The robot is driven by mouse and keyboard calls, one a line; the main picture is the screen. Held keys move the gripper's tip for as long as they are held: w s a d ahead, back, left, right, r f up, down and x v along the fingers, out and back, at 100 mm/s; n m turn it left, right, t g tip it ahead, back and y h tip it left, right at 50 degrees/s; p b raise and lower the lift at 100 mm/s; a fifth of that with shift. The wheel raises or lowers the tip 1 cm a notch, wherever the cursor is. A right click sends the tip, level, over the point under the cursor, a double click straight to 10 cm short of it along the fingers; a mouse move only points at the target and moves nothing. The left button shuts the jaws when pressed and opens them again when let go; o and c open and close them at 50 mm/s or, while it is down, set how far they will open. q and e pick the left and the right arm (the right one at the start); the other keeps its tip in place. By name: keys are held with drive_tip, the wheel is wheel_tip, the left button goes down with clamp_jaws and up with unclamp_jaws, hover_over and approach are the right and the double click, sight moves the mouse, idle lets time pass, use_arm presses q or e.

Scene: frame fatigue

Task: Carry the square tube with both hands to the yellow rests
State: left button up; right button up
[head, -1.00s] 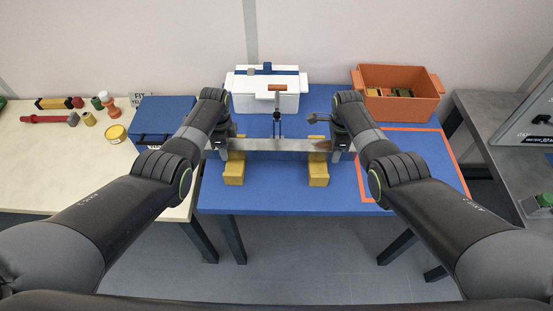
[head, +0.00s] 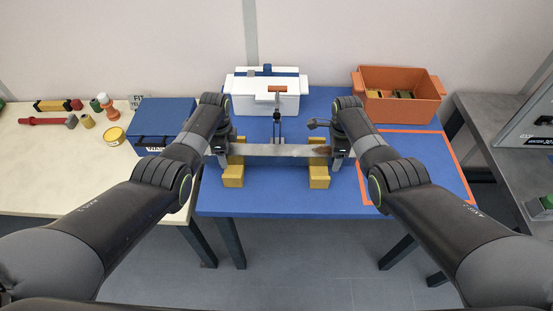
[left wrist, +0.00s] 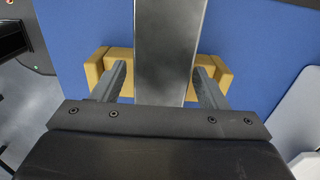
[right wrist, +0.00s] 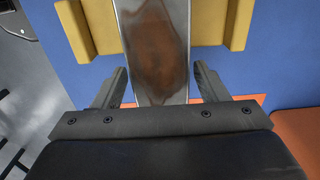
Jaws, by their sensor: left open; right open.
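The grey metal square tube (head: 283,150), with a brownish patch near its right end, lies across the left yellow rest (head: 233,176) and the right yellow rest (head: 319,178). In the left wrist view the tube (left wrist: 168,50) runs between the rest's raised ends (left wrist: 118,56). The right wrist view shows the tube (right wrist: 153,45) likewise between the right rest's ends (right wrist: 240,22). My left gripper (head: 222,159) is open around the tube's left end, with gaps on both sides. My right gripper (head: 338,161) is open around its right end, also with gaps.
An orange-outlined area (head: 425,165) on the right of the blue table is clear. A blue box (head: 163,122) stands left.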

use_arm(q)
wheel_tip(320, 180, up, 12)
use_arm(e)
wheel_tip(320, 180, up, 12)
idle(1.0)
use_arm(q)
drive_tip(key=shift+f, duration=0.1)
drive_tip(key=shift+s, duration=0.2)
use_arm(e)
drive_tip(key=shift+s, duration=0.15)
